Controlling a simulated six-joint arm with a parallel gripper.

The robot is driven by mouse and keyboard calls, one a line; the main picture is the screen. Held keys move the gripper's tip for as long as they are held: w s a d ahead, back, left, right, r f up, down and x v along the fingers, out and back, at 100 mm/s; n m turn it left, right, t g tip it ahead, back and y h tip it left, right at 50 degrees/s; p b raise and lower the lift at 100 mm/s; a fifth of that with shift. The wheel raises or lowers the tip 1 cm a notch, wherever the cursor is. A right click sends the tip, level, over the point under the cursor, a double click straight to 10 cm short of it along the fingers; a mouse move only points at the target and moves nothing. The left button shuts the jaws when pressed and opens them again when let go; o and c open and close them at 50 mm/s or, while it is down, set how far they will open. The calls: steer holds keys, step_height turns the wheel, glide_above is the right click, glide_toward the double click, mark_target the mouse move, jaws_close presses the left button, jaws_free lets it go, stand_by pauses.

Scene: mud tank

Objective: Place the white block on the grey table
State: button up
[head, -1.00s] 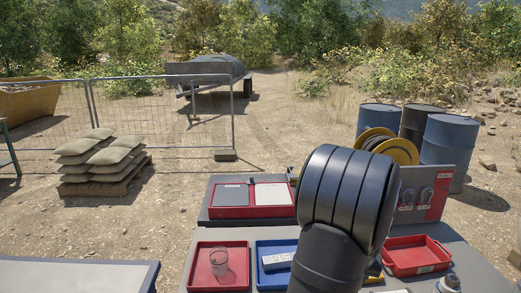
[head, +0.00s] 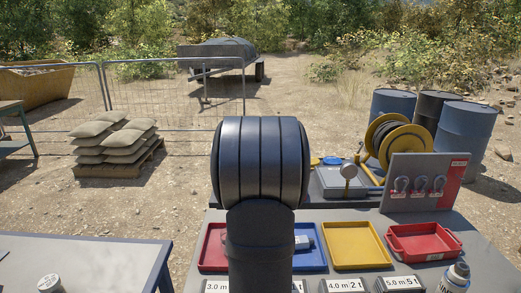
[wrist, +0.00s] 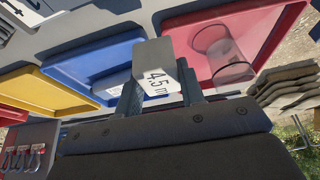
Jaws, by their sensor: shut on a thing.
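In the wrist view, my gripper (wrist: 160,92) is shut on a pale grey-white block (wrist: 153,58) with a "4.5 m" label, one finger on each side. The block is held above the trays. In the head view, my arm hides the gripper and block. A grey table (head: 480,255) carries the trays.
Red (head: 212,250), blue (head: 309,250) and yellow (head: 355,245) trays line the grey table, with a smaller red tray (head: 424,242) at right. A clear cup (wrist: 220,50) stands in the red tray. Labelled blocks (head: 345,285) and a bottle (head: 456,277) are at the front.

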steer(key=w+d+m+h, duration=0.1)
steer(key=w+d+m, duration=0.25)
steer(key=d, duration=1.05)
steer(key=w+d+m+g+h, duration=0.1)
steer(key=w+d+m, duration=0.25)
steer(key=d, duration=0.95)
steer(key=w+d+m+h, duration=0.15)
steer(key=w+d, duration=0.25)
steer(key=d, duration=1)
steer(key=shift+m, duration=0.25)
steer(key=shift+s+a+f, duration=0.1)
steer(key=shift+s+f, duration=0.05)
steer(key=shift+f, duration=3.2)
steer(key=shift+f, duration=0.4)
steer(key=o, duration=1.1)
steer(key=v, duration=1.7)
steer(key=shift+r, duration=0.35)
